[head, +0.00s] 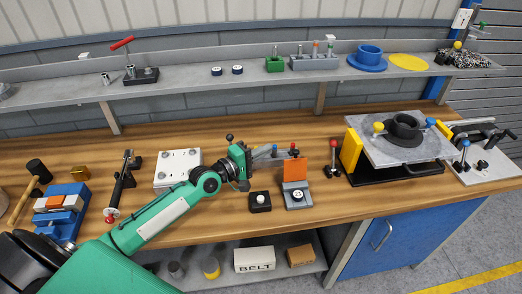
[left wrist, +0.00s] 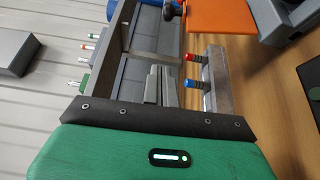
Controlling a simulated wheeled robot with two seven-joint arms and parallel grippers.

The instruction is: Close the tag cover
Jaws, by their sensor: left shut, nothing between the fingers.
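The tag cover is an orange plate (head: 294,170) that stands raised at the back of a small grey holder (head: 298,198) on the bench. A round tag marked with a number (head: 297,194) shows uncovered in front of it. My left gripper (head: 274,152) is shut and empty, just left of and behind the cover's upper edge. I cannot tell if it touches the cover. In the left wrist view the orange cover (left wrist: 222,16) is at the top edge, beside the grey holder (left wrist: 276,22). My right gripper is out of view.
A black block with a white button (head: 260,201) sits left of the holder. A red-topped post (head: 333,158) stands to the right, before a tilted grey plate fixture (head: 377,148). A white plate (head: 177,169) lies left of my gripper. Bare wood lies in front of the holder.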

